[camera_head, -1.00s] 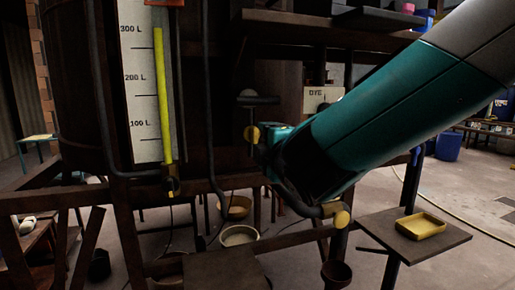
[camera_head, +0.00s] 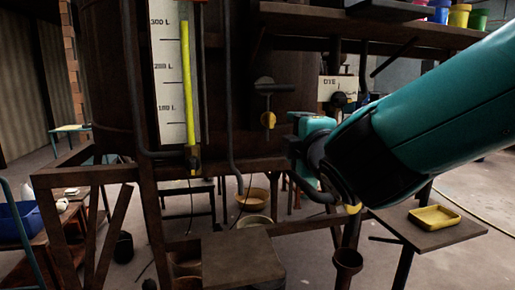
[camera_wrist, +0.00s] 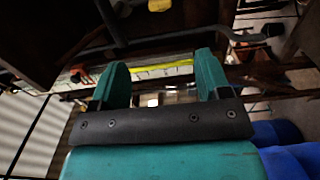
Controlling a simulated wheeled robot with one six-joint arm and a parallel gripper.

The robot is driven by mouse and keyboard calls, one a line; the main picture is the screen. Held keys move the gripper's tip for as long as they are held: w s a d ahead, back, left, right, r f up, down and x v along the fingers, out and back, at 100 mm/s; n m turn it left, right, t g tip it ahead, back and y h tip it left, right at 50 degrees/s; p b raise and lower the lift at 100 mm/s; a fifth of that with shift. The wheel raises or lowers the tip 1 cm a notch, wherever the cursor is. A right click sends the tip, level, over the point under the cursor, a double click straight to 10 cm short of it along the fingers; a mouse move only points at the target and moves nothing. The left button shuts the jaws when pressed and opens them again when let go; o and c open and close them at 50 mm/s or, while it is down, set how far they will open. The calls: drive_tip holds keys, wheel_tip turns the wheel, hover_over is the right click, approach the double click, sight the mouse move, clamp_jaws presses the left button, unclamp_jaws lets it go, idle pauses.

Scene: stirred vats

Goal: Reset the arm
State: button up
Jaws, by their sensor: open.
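My arm reaches in from the right in the head view, with its teal link in front of the vat stand. My gripper shows in the wrist view (camera_wrist: 162,82), its two teal fingers apart with nothing between them. The head view does not show the fingertips clearly. Behind the arm stands the dark vat (camera_head: 105,90). It bears a white level gauge (camera_head: 170,100) with litre marks and a yellow column, which also shows beyond the fingers in the wrist view.
A valve handle (camera_head: 264,86) and a "DYE" label (camera_head: 337,88) are close to my arm. A shelf (camera_head: 380,32) holds coloured pots above. A yellow tray (camera_head: 434,217) lies on a side table (camera_head: 420,239). A blue bin (camera_head: 14,222) is at the left. Bowls stand below the vat.

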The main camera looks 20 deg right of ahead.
drive_tip(key=s+a+f+m+g+y, duration=0.2)
drive_tip(key=s+f+m+g, duration=0.65)
drive_tip(key=f, duration=0.35)
drive_tip(key=s+a+f+m+g+y, duration=0.1)
drive_tip(key=s+g, duration=0.3)
drive_tip(key=s, duration=0.4)
drive_tip(key=s+a+f+m+g+y, duration=0.1)
drive_tip(key=s+a+g, duration=0.1)
drive_tip(key=s+g, duration=0.3)
drive_tip(key=s, duration=0.3)
drive_tip(key=shift+a+f+y, duration=0.25)
drive_tip(key=shift+a+y, duration=0.05)
drive_tip(key=shift+g, duration=0.25)
